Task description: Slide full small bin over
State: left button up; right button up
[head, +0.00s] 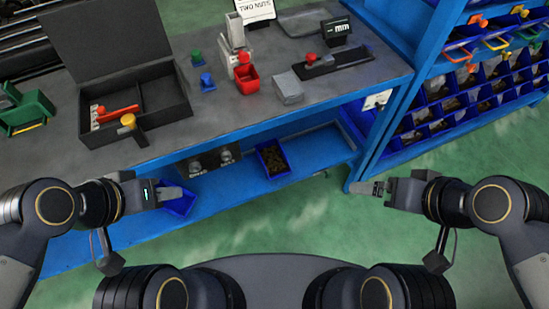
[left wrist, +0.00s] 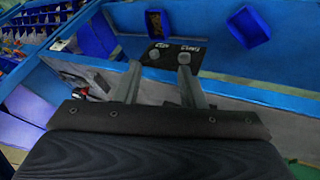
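The full small bin (head: 272,158) is blue, holds brown parts and stands on the lower blue shelf of the bench. It also shows near the top of the left wrist view (left wrist: 154,24). A second blue bin (head: 179,206) sits further left on the shelf and looks empty; it shows at upper right in the left wrist view (left wrist: 248,25). My left gripper (head: 172,193) overlaps this second bin in the head view. Its fingers (left wrist: 160,64) are apart with nothing between them. My right gripper (head: 374,188) is right of the bench leg; its finger gap is unclear.
A black panel with two knobs (head: 210,160) stands between the two bins. The benchtop (head: 215,122) overhangs the shelf and carries an open black case (head: 165,98), a red bin (head: 246,80) and other items. A blue rack (head: 440,130) stands right. Bare shelf (head: 315,148) lies right of the full bin.

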aim_at(273, 160)
jog(key=k+l+z, duration=0.15)
jog(key=l, duration=0.45)
jog(key=l+z, duration=0.1)
jog(key=l, duration=0.5)
